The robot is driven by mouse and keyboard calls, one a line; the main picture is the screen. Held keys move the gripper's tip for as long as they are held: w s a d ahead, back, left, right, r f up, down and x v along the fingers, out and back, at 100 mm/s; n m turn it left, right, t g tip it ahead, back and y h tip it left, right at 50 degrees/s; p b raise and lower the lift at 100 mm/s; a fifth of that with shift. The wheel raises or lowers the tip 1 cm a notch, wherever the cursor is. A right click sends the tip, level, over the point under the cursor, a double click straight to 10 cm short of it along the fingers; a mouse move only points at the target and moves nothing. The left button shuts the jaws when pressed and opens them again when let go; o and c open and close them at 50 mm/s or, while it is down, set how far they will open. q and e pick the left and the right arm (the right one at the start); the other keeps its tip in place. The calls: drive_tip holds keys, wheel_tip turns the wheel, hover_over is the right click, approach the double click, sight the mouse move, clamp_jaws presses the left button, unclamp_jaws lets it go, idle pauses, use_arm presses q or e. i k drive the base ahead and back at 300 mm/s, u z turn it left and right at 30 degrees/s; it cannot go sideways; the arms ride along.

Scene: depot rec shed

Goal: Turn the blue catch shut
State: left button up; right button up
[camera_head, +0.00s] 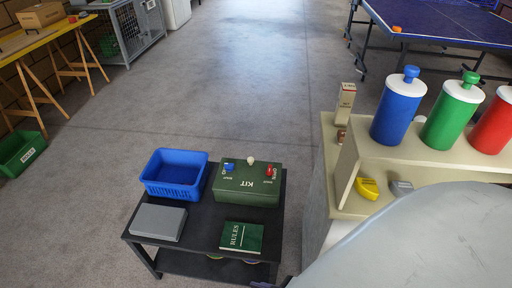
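A dark green box marked KIT (247,197) sits on a low black cart, its lettering upside down in the head view. A blue catch (229,167) is at the left of its top and a red catch (269,171) at the right. A pale round knob (250,160) stands between them at the back edge. Small white labels lie by the catches, too small to read surely. I cannot tell how the blue catch is turned.
The black cart (200,253) also holds a blue basket (176,188), a grey flat box (158,222) and a green RULES book (242,237). A beige counter (440,165) with blue, green and red bottles stands at right. Floor behind the cart is clear.

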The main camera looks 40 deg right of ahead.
sight(229, 167)
drive_tip(key=z, duration=0.4)
drive_tip(key=i, duration=0.85)
drive_tip(key=u, duration=0.05)
